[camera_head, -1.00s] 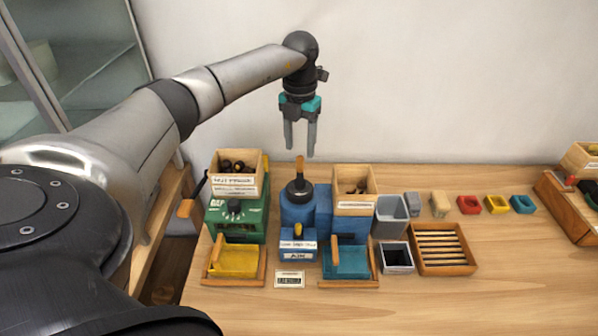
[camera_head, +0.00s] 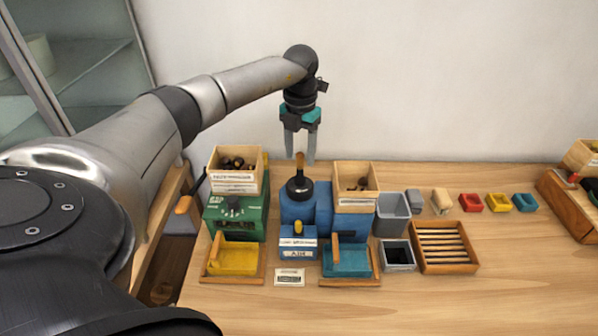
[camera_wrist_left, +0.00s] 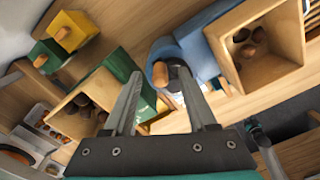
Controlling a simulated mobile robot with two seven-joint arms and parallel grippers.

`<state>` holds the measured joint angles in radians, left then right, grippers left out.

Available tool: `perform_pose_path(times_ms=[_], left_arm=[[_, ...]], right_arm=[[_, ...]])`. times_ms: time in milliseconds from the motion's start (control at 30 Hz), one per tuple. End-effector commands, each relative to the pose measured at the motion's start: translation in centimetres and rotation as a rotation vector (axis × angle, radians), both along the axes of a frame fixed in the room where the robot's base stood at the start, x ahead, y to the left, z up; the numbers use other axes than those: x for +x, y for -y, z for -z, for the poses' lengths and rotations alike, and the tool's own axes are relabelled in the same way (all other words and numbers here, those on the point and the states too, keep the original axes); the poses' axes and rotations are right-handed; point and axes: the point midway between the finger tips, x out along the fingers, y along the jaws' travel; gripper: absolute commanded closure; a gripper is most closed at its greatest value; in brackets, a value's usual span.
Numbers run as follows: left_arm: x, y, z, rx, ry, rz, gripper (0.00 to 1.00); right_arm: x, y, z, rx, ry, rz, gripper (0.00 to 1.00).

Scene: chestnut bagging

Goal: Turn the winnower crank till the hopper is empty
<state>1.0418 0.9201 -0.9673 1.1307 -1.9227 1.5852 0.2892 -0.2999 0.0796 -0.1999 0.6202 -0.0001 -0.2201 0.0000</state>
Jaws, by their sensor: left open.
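The blue machine (camera_head: 322,222), labelled "AIR", has a black round hub on top with an upright wooden crank handle (camera_head: 299,162). Its wooden hopper (camera_head: 355,203) at the right holds a few dark brown chestnuts (camera_wrist_left: 249,42). My left gripper (camera_head: 301,160) is open and empty, pointing down above the crank hub. Its fingertips appear level with the handle's top in the head view. In the left wrist view, the handle (camera_wrist_left: 160,73) shows between the two fingers; I cannot tell the exact gap. My right gripper is not in view.
A green machine (camera_head: 236,218) with its own chestnut box (camera_head: 237,184) stands left. A yellow tray (camera_head: 233,262) and a teal tray (camera_head: 346,262) lie in front. Grey bins (camera_head: 392,226) and a slatted wooden tray (camera_head: 443,268) stand right. The front right table is clear.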

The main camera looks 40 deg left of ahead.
Motion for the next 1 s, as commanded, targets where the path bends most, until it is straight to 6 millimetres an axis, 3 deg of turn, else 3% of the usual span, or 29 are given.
perform_pose_path(times_ms=[933, 1000], left_arm=[[0.0, 0.0, 2.0, 0.0, 0.0, 0.0, 0.43], [0.0, 0.0, 2.0, 0.0, 0.0, 0.0, 0.48]], right_arm=[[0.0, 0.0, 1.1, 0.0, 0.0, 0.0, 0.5], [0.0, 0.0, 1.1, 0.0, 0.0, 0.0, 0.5]])
